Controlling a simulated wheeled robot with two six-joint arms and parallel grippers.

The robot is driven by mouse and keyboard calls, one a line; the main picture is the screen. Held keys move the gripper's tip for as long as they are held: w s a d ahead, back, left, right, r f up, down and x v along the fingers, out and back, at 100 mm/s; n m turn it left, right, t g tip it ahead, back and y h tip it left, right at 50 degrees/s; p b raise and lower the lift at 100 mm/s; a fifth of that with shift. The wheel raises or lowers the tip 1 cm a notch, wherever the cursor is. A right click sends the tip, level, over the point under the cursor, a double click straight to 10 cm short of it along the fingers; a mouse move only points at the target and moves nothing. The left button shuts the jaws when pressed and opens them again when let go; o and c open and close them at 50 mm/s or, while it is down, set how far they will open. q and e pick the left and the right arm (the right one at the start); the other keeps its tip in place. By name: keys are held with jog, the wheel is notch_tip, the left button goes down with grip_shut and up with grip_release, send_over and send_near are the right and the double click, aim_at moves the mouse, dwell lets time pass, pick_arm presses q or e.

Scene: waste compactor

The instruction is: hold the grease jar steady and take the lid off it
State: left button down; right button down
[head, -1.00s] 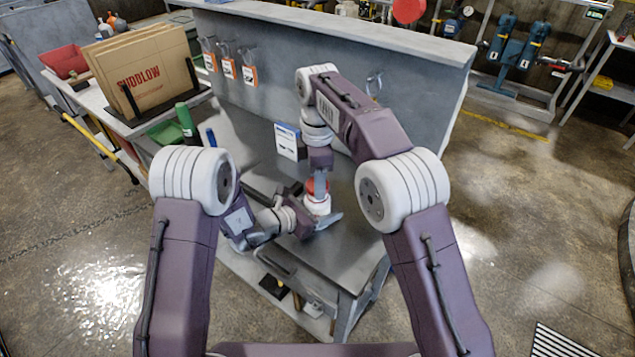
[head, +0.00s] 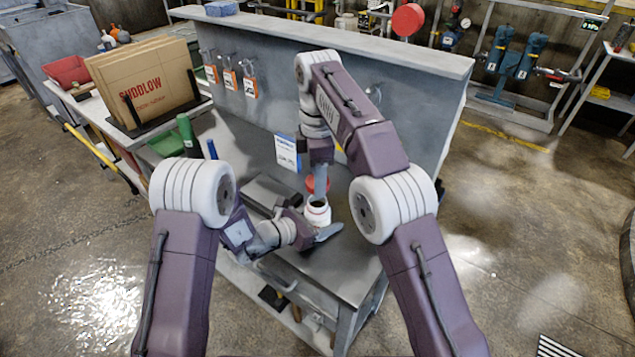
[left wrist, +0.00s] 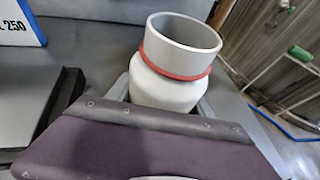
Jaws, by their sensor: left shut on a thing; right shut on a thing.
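The white grease jar (head: 317,214) stands upright on the grey workbench, its dark mouth open. My left gripper (head: 316,227) is shut on the jar's body from the lower left. In the left wrist view the jar (left wrist: 172,88) shows a bare pale neck with a red ring below it. The red lid (head: 311,185) is off the jar, just above and behind its mouth. My right gripper (head: 318,182) comes down from above and is shut on the lid, partly hiding it.
A blue-and-white box (head: 286,153) stands on the workbench (head: 345,262) behind the jar. A green bottle (head: 187,134) and cardboard sheets (head: 145,88) are at the left. A grey panel (head: 420,120) rises behind. The bench right of the jar is clear.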

pick_arm(q)
jog(key=shift+c, duration=1.6)
grip_release()
jog(key=v, duration=1.2)
